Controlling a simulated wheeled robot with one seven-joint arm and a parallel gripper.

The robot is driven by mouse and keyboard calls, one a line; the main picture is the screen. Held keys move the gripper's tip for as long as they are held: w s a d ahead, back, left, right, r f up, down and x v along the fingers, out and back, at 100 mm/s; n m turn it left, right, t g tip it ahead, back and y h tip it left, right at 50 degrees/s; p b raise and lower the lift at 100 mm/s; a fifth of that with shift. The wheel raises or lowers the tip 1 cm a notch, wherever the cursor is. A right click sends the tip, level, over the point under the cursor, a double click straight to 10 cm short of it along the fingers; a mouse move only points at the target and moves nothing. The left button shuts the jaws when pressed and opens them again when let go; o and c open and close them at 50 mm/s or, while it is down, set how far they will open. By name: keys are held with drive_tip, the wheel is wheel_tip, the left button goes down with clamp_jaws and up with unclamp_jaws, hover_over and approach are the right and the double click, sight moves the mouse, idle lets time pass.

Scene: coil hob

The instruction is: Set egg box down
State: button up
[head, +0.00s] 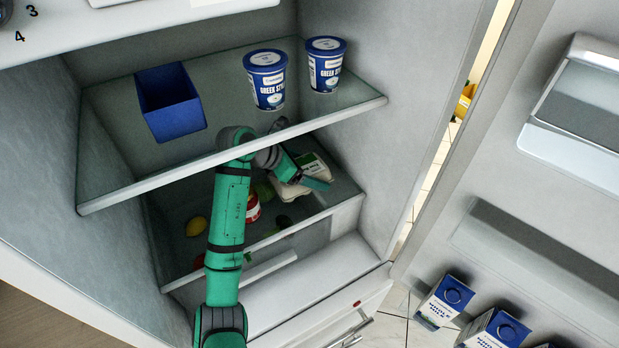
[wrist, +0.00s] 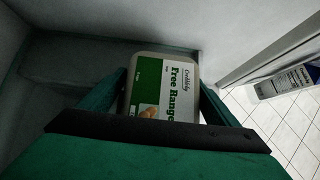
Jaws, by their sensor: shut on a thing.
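The egg box (head: 289,190) is a grey-beige carton with a white and green label. It is at the right of the lower glass shelf (head: 285,230) in the fridge, seen partly through the upper glass shelf. My gripper (head: 308,175) is shut on it. In the wrist view the egg box (wrist: 163,88) lies between my two fingers, with the "Free Range" label facing the camera. Whether its underside touches the shelf cannot be told.
Two blue and white yogurt tubs (head: 267,80) and a blue bin (head: 170,101) stand on the upper shelf (head: 225,150) above my forearm. A lemon (head: 196,226) and a red-and-white item (head: 253,208) are left of the egg box. Cartons (head: 444,302) sit in the open door.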

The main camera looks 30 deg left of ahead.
drive_tip(key=shift+w+a, duration=0.1)
drive_tip(key=shift+a, duration=0.4)
drive_tip(key=shift+d+f, duration=0.2)
drive_tip(key=shift+f, duration=1.5)
drive_tip(key=shift+f, duration=0.1)
drive_tip(key=o, duration=1)
drive_tip(key=shift+o, duration=0.2)
drive_tip(key=shift+v, duration=3.8)
